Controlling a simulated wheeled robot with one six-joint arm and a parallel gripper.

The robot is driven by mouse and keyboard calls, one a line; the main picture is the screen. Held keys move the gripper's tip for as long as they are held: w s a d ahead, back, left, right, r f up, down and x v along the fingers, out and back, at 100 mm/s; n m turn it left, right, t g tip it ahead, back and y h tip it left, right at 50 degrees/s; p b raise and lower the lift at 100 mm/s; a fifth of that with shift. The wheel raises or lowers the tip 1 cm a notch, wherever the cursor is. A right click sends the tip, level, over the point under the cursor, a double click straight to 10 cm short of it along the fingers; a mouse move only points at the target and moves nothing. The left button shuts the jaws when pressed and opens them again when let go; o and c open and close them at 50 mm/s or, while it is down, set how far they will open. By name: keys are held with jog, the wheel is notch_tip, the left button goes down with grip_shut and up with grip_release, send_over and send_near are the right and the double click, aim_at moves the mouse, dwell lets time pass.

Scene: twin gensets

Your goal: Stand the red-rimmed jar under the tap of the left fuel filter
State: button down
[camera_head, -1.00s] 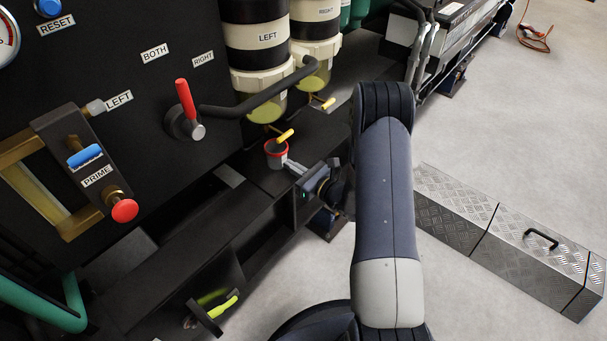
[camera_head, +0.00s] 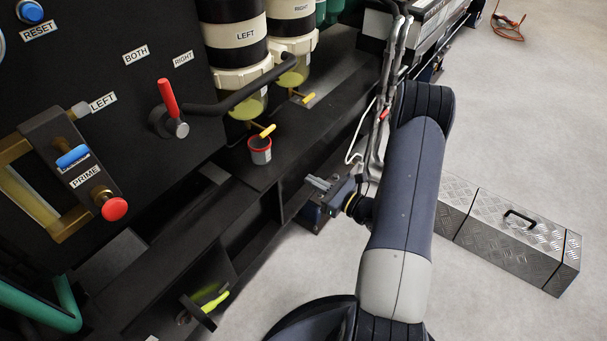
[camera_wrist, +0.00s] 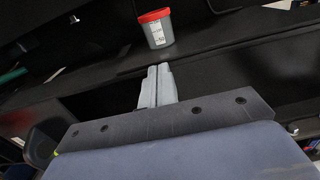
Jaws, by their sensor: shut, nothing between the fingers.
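The red-rimmed jar (camera_head: 260,152) stands upright on the dark ledge below the left fuel filter (camera_head: 240,80). The filter's yellow-handled tap (camera_head: 266,132) is right above the jar's mouth in the head view. The jar also shows in the wrist view (camera_wrist: 157,30), upright, beyond my fingertips. My gripper (camera_head: 318,182) is shut and empty, to the right of the jar and apart from it; its closed fingers also show in the wrist view (camera_wrist: 158,84). The exact gap between tap and jar is hard to tell.
The right fuel filter (camera_head: 292,70) with its own yellow tap (camera_head: 307,98) is beside the left one. A black pipe (camera_head: 245,98) and red lever (camera_head: 168,97) jut out nearby. A metal checker-plate box (camera_head: 510,240) stands on the floor. Open floor lies at right.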

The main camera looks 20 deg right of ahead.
send_near(253, 143)
jog(key=shift+w+a+r, duration=0.1)
jog(key=shift+w+a, duration=0.2)
dwell(0.6)
jog(key=b+x, duration=0.2)
jog(key=x, duration=0.5)
jog(key=shift+a, duration=0.1)
jog(key=shift+w+a, duration=0.15)
jog(key=shift+w, duration=0.1)
